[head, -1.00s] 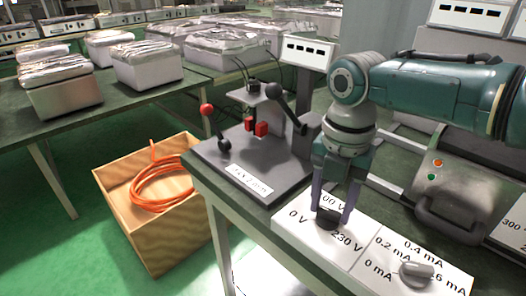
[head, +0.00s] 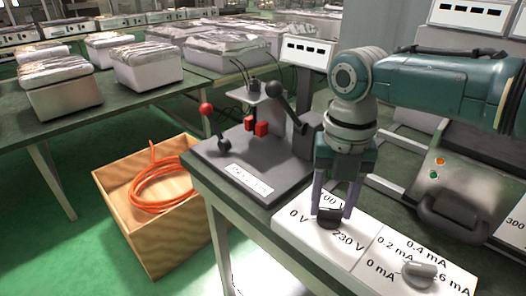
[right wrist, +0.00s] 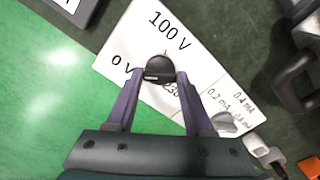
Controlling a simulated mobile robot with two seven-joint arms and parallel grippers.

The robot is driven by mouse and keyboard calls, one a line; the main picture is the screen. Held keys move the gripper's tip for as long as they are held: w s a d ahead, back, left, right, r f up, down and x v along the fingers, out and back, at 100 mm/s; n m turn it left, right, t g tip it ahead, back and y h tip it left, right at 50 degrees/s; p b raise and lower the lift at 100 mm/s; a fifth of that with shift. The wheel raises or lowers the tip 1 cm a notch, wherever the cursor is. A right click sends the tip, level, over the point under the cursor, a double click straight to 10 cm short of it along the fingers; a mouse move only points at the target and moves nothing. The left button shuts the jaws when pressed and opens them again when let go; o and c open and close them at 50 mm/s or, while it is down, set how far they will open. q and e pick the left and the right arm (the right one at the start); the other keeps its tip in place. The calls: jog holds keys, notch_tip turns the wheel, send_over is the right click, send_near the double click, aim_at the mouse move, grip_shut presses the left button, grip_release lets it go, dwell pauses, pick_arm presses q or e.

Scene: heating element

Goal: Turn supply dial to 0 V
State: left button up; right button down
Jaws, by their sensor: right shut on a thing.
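The black supply dial (head: 328,219) sits on a white panel (head: 296,232) labelled 0 V, 100 V and 230 V. My right gripper (head: 334,212) points down over it, with its two purple fingers on either side of the knob. In the right wrist view, the dial (right wrist: 159,69) lies between the fingertips of the right gripper (right wrist: 160,74), which is shut on it. The 100 V label is beyond the dial and 0 V is to its left; 230 V is partly covered by a finger. The exact dial setting is hard to read. My left gripper is not in view.
A grey mA dial (head: 419,272) is on the adjoining panel to the right. A lever stand with a red-knobbed lever (head: 206,108) stands to the left on the table. A wooden box (head: 125,215) with an orange cable is on the floor.

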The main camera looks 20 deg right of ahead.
aim_at(331, 209)
jog(key=shift+r, duration=0.1)
jog(key=c, duration=0.6)
grip_release()
jog(key=o, duration=0.3)
notch_tip(331, 209, up, 10)
jog(key=shift+f+p, duration=0.1)
jog(key=shift+p, duration=0.9)
